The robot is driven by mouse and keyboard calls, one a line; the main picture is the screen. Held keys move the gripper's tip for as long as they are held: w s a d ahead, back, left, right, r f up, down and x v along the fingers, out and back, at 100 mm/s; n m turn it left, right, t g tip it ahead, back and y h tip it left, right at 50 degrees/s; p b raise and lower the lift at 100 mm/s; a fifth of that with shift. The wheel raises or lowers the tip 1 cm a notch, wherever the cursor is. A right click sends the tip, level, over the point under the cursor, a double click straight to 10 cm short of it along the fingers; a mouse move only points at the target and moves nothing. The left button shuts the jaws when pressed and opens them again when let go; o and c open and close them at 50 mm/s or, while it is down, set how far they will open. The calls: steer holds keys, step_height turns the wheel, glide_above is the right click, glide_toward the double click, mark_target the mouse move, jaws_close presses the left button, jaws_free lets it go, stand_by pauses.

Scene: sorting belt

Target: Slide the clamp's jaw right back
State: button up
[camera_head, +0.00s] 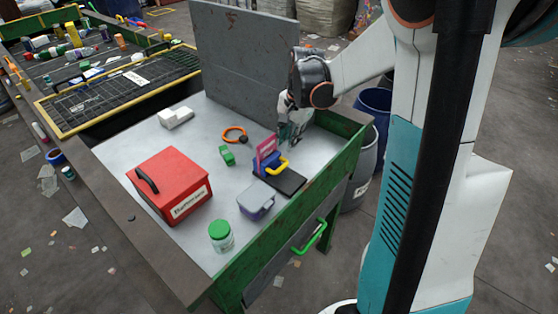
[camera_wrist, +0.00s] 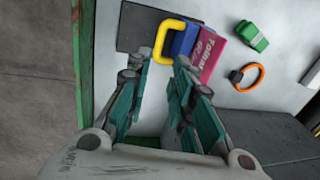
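The clamp, a blue block (camera_head: 264,170) with a yellow handle (camera_head: 283,163), stands on a dark base plate (camera_head: 289,183) near the green front wall of the table. A pink labelled piece (camera_head: 266,147) stands upright against the blue part; whether it is gripped there I cannot tell. In the wrist view the yellow handle (camera_wrist: 174,26), blue part (camera_wrist: 186,39) and pink piece (camera_wrist: 207,55) lie beyond my fingers. My gripper (camera_head: 290,138) is open and empty. In the wrist view its fingertips (camera_wrist: 158,68) stand apart, with the handle's end showing between them; contact is unclear.
A red box (camera_head: 168,186), grey-lidded container (camera_head: 256,200), green-lidded jar (camera_head: 221,237), green block (camera_head: 227,155), orange ring (camera_head: 234,131) and white piece (camera_head: 175,118) lie around the table. A grey upright panel (camera_head: 240,60) stands behind.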

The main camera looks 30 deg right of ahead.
mark_target(282, 166)
steer(key=f+b, duration=0.1)
steer(key=f, duration=0.3)
steer(key=w+f+b, duration=0.1)
steer(key=f, duration=0.3)
steer(key=w+f+b, duration=0.1)
steer(key=f, duration=0.3)
steer(key=shift+a+b, duration=0.3)
steer(key=shift+a, duration=0.1)
steer(key=shift+r, duration=0.1)
steer(key=shift+c, duration=0.2)
jaws_close()
